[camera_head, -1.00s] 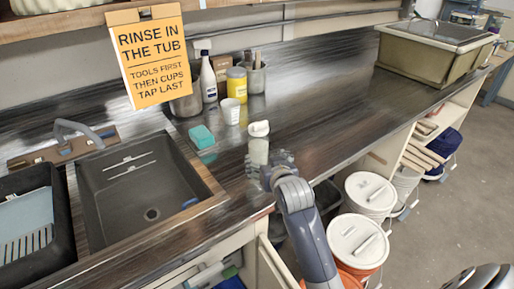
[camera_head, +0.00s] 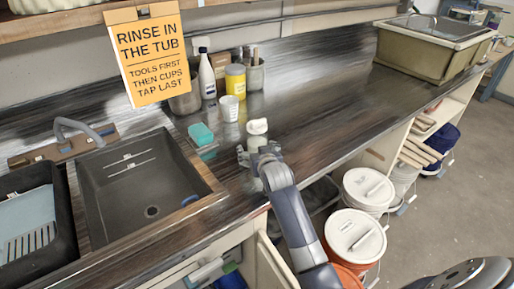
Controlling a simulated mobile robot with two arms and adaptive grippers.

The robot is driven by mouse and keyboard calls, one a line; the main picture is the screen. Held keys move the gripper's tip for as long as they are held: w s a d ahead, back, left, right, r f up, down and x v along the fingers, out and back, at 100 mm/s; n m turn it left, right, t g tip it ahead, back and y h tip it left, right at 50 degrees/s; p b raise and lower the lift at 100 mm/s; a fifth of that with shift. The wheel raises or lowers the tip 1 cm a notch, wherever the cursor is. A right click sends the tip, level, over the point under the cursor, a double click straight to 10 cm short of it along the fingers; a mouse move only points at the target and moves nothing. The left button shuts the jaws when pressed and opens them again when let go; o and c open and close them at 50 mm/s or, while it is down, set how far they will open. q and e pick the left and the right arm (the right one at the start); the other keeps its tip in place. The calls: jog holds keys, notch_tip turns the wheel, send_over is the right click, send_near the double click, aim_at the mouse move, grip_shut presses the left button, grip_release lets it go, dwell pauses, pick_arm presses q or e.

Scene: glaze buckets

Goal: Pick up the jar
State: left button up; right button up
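The jar (camera_head: 257,142) stands upright on the dark counter near its front edge, pale with a white top.
Further back are a yellow container (camera_head: 236,80) and a spray bottle (camera_head: 207,77). A sink (camera_head: 135,185) lies left.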

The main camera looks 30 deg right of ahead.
jog(key=c, duration=1.5)
pick_arm(q)
jog(key=shift+s+d, duration=0.1)
jog(key=shift+s, duration=0.1)
pick_arm(e)
jog(key=shift+r, duration=0.15)
